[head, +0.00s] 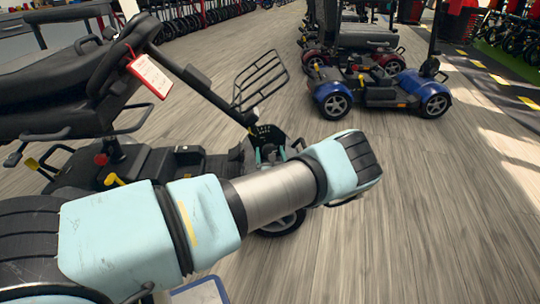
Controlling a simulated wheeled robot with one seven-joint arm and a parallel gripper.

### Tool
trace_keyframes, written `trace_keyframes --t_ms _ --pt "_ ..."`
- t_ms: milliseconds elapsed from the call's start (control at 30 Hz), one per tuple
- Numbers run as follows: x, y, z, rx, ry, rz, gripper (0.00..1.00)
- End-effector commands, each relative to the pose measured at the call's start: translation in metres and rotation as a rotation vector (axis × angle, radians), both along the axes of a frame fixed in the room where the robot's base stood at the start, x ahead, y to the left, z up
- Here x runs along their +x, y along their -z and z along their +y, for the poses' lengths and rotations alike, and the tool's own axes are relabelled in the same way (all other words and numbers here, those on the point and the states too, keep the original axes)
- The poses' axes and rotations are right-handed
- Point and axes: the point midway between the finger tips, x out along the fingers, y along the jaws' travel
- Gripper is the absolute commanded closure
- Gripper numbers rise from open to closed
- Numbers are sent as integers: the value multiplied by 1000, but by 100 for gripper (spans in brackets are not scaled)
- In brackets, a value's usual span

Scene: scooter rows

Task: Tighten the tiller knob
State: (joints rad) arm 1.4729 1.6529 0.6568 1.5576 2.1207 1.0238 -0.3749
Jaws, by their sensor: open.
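A black mobility scooter (130,160) stands at the left. Its slanted black tiller (206,92) runs down to a dark bracket with light marks at its foot (266,131). I cannot make out the tiller knob for certain; my arm crosses in front of the area below the bracket. Small pale teal pieces (281,153) show just above my arm there, and I cannot tell whether they belong to my wrist. I do not see my gripper's fingers; they may be hidden behind my arm.
A wire basket (260,80) sits at the scooter's front, and a red-edged tag (149,76) hangs near its seat. A blue scooter (382,92) and a dark red one (388,60) stand behind at the right. The wooden floor (440,210) at right is clear.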

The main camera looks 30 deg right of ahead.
Motion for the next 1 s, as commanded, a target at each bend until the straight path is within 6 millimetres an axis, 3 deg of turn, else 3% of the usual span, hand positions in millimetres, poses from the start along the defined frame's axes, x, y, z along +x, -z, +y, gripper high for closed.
trace_keyframes --t_ms 300,1000 --pt "2 0 -1 -1 -1 0 5" --pt "2 0 0 -1 -1 1 84"
